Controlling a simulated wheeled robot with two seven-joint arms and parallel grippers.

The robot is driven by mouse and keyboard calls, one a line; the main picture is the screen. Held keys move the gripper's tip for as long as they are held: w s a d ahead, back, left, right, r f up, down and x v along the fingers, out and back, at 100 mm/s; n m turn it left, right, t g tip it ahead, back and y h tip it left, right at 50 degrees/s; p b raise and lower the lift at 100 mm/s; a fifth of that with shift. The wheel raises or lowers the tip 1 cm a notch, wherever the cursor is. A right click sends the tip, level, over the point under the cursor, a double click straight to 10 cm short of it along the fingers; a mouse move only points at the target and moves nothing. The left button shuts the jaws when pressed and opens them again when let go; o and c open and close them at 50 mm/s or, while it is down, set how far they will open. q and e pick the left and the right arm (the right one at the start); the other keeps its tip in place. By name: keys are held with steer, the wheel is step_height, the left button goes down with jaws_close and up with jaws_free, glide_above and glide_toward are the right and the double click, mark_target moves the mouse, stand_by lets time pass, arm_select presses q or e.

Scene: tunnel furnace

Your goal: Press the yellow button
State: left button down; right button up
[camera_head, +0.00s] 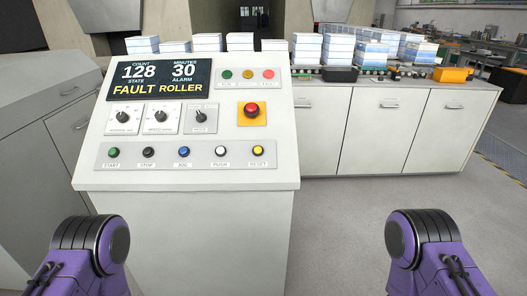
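The yellow button (258,150) is at the right end of the lower button row on the sloped face of a light grey control console (240,175). The label under it reads RESET. A white button (221,151) is just left of it, with blue, black and green buttons further left. Purple and black parts of my two arms show at the bottom left and bottom right, apart from the console. Neither of my grippers shows in the head view.
A red emergency button (251,111) on a yellow plate sits above the yellow button. A display (160,79) reads FAULT ROLLER. White cabinets (370,130) with stacked items stand behind to the right. The floor (340,220) right of the console is clear.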

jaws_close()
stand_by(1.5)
